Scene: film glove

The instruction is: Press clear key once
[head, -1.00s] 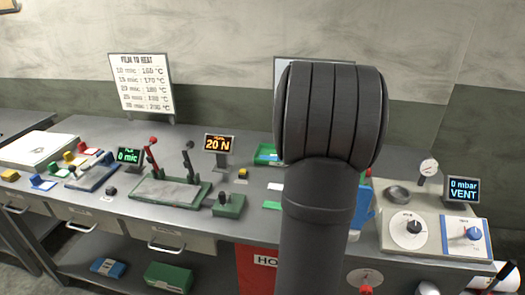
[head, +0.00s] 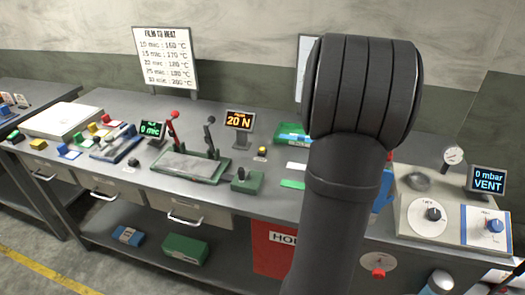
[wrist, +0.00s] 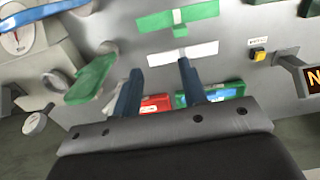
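A small yellow button (head: 262,152) sits on the bench just right of the orange "20 N" display (head: 240,121). It also shows in the wrist view (wrist: 258,55), on a dark base with a small label whose text is too small to read. I cannot tell for sure that it is the clear key. My gripper (wrist: 160,66) is open and empty, its two dark blue fingers apart above the bench. The button lies apart from the fingers, to their right in the wrist view. In the head view my arm hides the gripper.
A green base with a black knob (head: 242,180) and a two-lever press (head: 188,165) stand left of my arm. A "0 mic" display (head: 151,130) stands farther left. A vacuum unit (head: 410,208) with a "VENT" display (head: 487,180) stands right. Bare bench surrounds the button.

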